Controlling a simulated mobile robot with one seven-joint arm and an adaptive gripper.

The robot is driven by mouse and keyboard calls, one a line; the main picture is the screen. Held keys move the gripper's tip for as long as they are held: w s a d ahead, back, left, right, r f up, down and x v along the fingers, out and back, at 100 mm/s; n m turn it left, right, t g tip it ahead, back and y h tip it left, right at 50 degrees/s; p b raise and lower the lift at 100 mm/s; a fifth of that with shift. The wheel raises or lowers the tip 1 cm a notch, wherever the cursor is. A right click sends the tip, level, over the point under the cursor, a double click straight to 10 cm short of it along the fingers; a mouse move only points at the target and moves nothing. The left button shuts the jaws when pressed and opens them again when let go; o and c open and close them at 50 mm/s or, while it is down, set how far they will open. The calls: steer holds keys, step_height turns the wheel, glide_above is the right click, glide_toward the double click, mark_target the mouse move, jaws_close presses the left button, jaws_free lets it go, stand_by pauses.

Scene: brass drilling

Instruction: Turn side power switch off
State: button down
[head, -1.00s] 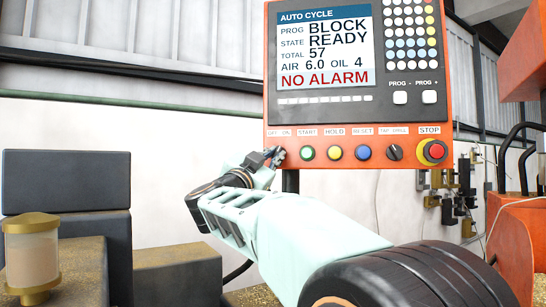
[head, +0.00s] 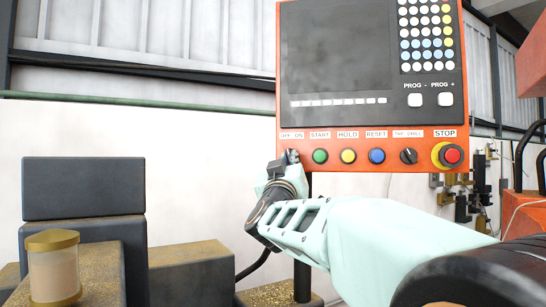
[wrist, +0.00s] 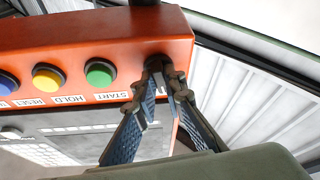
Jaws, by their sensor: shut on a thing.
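The orange control panel (head: 375,162) has an OFF/ON switch at the left end of its lower row, under the label "OFF ON" (head: 292,135). My gripper (head: 292,157) is at that switch, its fingers largely covering it. In the wrist view my gripper (wrist: 166,85) has both fingertips closed around the dark switch knob (wrist: 156,62), beside the green START button (wrist: 99,73). The knob's exact angle is hidden by the fingers. The panel's screen (head: 335,50) is dark and blank.
Yellow HOLD (head: 348,156), blue RESET (head: 377,156), a black TAP/DRILL selector (head: 409,156) and a red STOP button (head: 452,156) line up to the right. A brass-capped jar (head: 53,270) and dark blocks (head: 84,188) stand at lower left.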

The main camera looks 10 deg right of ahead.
steer(key=shift+s+d+r+n+y+p, duration=0.1)
steer(key=shift+n+y+p, duration=0.1)
steer(key=shift+n+y, duration=0.65)
steer(key=shift+d+r+n+y+p, duration=0.1)
steer(key=shift+n+y+p, duration=0.2)
steer(key=shift+n, duration=1.35)
steer(key=c, duration=2)
jaws_free()
steer(key=shift+a+f, duration=0.1)
steer(key=shift+f, duration=0.05)
